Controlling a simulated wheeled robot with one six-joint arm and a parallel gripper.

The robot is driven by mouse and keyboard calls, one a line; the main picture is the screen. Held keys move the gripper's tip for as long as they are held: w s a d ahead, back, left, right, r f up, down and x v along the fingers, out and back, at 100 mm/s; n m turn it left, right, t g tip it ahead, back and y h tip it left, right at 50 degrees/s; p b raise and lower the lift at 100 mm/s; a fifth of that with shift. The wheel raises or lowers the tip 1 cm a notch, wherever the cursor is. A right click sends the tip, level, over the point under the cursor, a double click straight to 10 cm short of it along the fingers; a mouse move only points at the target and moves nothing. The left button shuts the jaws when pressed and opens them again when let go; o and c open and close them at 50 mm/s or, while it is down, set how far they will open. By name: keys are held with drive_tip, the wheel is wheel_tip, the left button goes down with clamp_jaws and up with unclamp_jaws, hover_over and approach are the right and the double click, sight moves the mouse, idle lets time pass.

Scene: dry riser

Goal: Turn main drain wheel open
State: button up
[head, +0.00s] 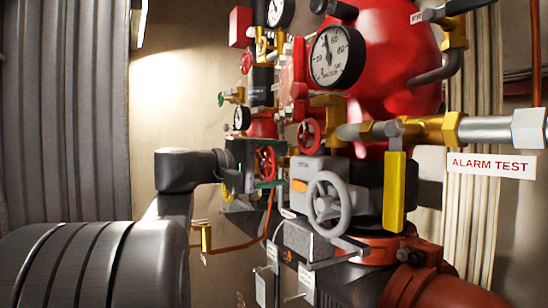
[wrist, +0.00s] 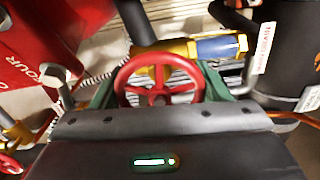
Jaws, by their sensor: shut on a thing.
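A red handwheel (wrist: 158,94) with spokes sits in the middle of the wrist view, in front of a brass and blue fitting. My gripper (wrist: 158,86) has one green finger on each side of its rim and is shut on it. The wheel's lower part is hidden behind my gripper body. In the head view my gripper (head: 259,169) is at the valve cluster, with the red wheel (head: 266,162) partly showing between its parts. No label naming this wheel is readable.
A grey handwheel (head: 328,203) stands close on the right, with a yellow lever (head: 394,193) beyond it. Another red wheel (head: 309,135) is just above right. A pressure gauge (head: 336,56) and a red vessel (head: 395,50) are higher up. A copper pipe (head: 240,247) runs below.

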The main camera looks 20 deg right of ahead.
drive_tip(key=n+p, duration=0.2)
drive_tip(key=n, duration=0.1)
drive_tip(key=shift+r+n, duration=0.15)
drive_tip(key=shift+n, duration=0.25)
drive_tip(key=n+p, duration=0.2)
drive_tip(key=n, duration=0.1)
drive_tip(key=shift+n+p, duration=0.3)
drive_tip(key=n, duration=0.1)
drive_tip(key=n+p, duration=0.1)
drive_tip(key=n, duration=0.2)
drive_tip(key=shift+f+n+p, duration=0.25)
drive_tip(key=shift+n+p, duration=0.05)
drive_tip(key=shift+p, duration=0.05)
drive_tip(key=o, duration=1)
drive_tip(key=a+b, duration=0.1)
drive_tip(key=a, duration=0.3)
drive_tip(key=a+b, duration=0.1)
drive_tip(key=a, duration=0.4)
drive_tip(key=s+a+b, duration=0.1)
drive_tip(key=a, duration=0.3)
drive_tip(key=shift+a, duration=0.4)
